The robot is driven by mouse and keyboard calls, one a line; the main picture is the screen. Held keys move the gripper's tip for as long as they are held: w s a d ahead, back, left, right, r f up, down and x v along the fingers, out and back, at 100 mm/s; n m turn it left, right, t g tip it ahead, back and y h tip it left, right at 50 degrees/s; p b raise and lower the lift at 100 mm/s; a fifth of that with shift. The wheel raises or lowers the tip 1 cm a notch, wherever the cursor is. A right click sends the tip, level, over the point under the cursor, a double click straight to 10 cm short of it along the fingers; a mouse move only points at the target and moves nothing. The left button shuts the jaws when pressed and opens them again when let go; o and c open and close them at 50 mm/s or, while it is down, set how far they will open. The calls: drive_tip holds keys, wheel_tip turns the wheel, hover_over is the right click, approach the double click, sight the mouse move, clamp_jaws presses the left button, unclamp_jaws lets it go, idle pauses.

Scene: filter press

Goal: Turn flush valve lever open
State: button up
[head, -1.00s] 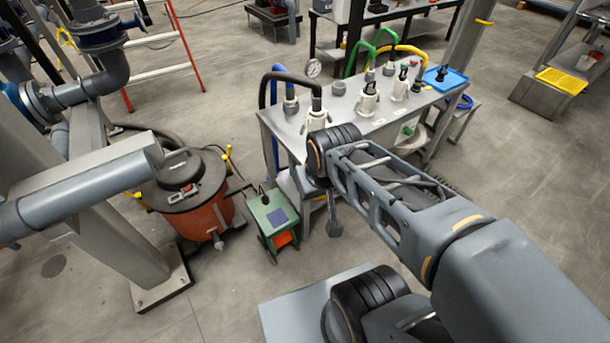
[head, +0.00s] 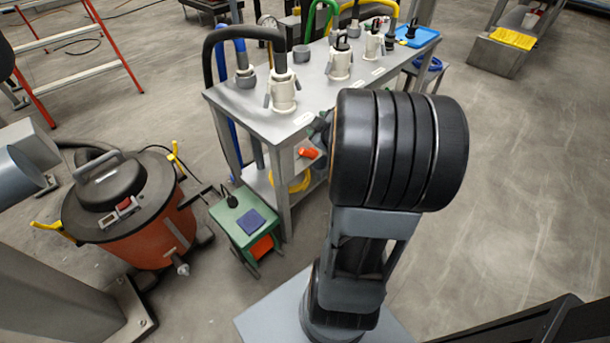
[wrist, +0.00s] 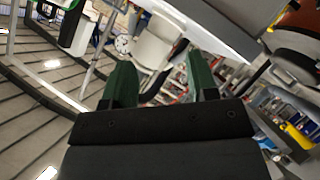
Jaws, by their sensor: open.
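I cannot single out the flush valve lever for certain. In the head view a small orange-red part (head: 308,153) shows just below the front edge of the grey bench (head: 262,118), beside my arm; I cannot tell whether it is the lever. Cream hose fittings (head: 283,95) stand upright on the bench top. My arm hides the bench's near right part and most of my gripper. In the wrist view my gripper's (wrist: 160,78) two green fingers are apart, with nothing held between them. A pale rounded body (wrist: 153,48) shows beyond the fingers.
An orange drum vacuum (head: 140,240) and a green box cart (head: 243,222) stand on the floor left of the bench. Black, green and yellow hoses arch over the bench top. A blue tray (head: 425,38) sits at its far end. Open floor lies to the right.

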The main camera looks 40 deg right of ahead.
wheel_tip(320, 180, down, 10)
drive_tip(key=s+d+n+t+y+b, duration=0.2)
drive_tip(key=n+y+b, duration=0.1)
drive_tip(key=b, duration=0.2)
drive_tip(key=n+t+y+b, duration=0.2)
drive_tip(key=t+y+b, duration=0.1)
drive_tip(key=y+b, duration=0.15)
approach(307, 154)
drive_tip(key=shift+h, duration=0.35)
drive_tip(key=w+b, duration=0.1)
drive_tip(key=w, duration=0.2)
drive_tip(key=w+a+b, duration=0.1)
drive_tip(key=w+b, duration=0.1)
drive_tip(key=w, duration=0.1)
drive_tip(key=w+a+b, duration=0.1)
drive_tip(key=w, duration=0.3)
drive_tip(key=shift+w+a+r, duration=0.1)
drive_tip(key=shift+w+a, duration=0.05)
clamp_jaws()
